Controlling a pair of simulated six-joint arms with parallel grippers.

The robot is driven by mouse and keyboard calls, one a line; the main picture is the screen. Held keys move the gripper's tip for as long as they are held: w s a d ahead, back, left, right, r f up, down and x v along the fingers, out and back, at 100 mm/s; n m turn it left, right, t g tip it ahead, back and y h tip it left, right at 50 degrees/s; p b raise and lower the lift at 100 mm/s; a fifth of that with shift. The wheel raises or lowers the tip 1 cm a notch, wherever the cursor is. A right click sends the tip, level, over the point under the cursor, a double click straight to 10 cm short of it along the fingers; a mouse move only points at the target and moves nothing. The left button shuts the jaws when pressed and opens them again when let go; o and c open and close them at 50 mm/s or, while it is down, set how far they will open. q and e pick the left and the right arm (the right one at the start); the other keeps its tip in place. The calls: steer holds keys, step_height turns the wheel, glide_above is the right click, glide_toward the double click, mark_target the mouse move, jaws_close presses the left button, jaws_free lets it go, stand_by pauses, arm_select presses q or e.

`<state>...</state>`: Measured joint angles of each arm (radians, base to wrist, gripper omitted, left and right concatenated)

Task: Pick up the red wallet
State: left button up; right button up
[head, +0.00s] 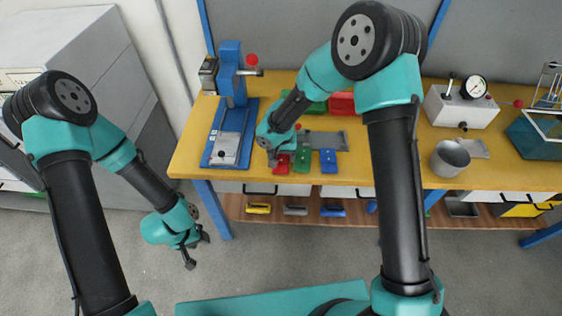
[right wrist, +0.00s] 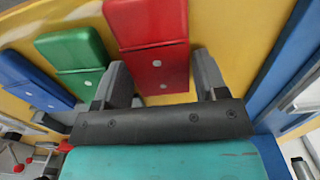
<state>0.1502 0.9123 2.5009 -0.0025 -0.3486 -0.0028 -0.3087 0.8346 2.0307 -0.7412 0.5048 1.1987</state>
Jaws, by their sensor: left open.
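The red wallet (head: 282,165) lies on the yellow bench near its front edge, partly hidden by my right gripper (head: 275,150) in the head view. In the right wrist view the red wallet (right wrist: 150,40) has its near end between the two spread fingers of my right gripper (right wrist: 165,82). The fingers stand on either side of it; I cannot tell whether either touches it. My left gripper (head: 190,253) hangs open and empty over the floor, left of the bench.
A green wallet (head: 302,162) and a blue wallet (head: 328,160) lie right of the red one. A blue press (head: 231,85) stands to the left. A metal cup (head: 450,158) and a gauge box (head: 462,107) are further right on the bench (head: 380,172).

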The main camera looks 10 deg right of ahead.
mark_target(281, 156)
steer(key=c, duration=0.6)
steer(key=shift+o, duration=0.2)
steer(key=shift+r, duration=0.85)
step_height(281, 156, up, 2)
steer(key=s+a+r, duration=0.1)
steer(key=s+a, duration=0.1)
steer(key=s, duration=1.4)
steer(key=shift+a+r, duration=0.15)
steer(key=shift+w, duration=0.1)
